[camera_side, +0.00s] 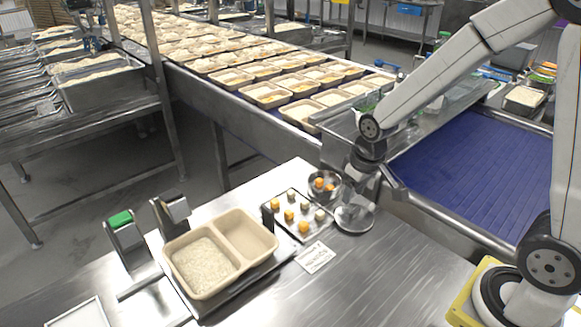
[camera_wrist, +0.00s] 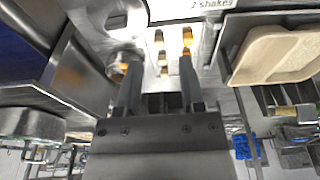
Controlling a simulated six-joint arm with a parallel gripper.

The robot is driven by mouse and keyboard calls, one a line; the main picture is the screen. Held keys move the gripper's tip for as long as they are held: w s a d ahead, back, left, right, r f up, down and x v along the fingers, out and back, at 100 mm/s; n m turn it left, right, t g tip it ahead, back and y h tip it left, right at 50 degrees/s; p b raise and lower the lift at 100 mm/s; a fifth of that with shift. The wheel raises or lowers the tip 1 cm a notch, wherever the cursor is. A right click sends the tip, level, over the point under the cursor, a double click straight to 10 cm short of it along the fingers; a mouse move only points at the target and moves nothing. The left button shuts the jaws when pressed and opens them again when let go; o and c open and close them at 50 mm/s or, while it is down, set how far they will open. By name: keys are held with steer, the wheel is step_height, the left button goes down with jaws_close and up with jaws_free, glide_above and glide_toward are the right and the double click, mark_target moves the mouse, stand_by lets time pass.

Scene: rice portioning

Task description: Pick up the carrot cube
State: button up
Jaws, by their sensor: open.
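Orange carrot cubes (camera_side: 289,216) sit among pale cubes (camera_side: 305,206) in a small tray (camera_side: 312,238) on the steel table. More orange cubes (camera_side: 319,183) lie in a round bowl (camera_side: 336,192) behind the tray. In the wrist view, my gripper (camera_wrist: 158,64) is open, its two fingers apart with nothing seen held between them. In the side view my arm reaches down near the bowl, and the fingertips are hard to make out.
A beige two-compartment container (camera_side: 262,255) with rice in one half stands left of the tray. A printed card (camera_side: 315,257) lies in front, and a round dish (camera_side: 355,219) is to the right. A green-topped stand (camera_side: 121,221) is at left. The table front right is clear.

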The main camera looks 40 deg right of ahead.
steer(key=w+d+f+g, duration=0.15)
steer(key=w+d, duration=0.35)
steer(key=w, duration=0.5)
glide_toward(329, 185)
steer(key=shift+s+a+f, duration=0.35)
steer(key=shift+a+f, duration=0.1)
steer(key=shift+a, duration=0.1)
steer(key=shift+w+d+f+g, duration=0.3)
steer(key=shift+w+d, duration=0.1)
steer(key=shift+d, duration=0.1)
steer(key=shift+f, duration=0.1)
steer(key=shift+f, duration=1.2)
steer(key=shift+f, duration=0.1)
steer(key=shift+w+d+f, duration=0.1)
steer(key=shift+f, duration=2.4)
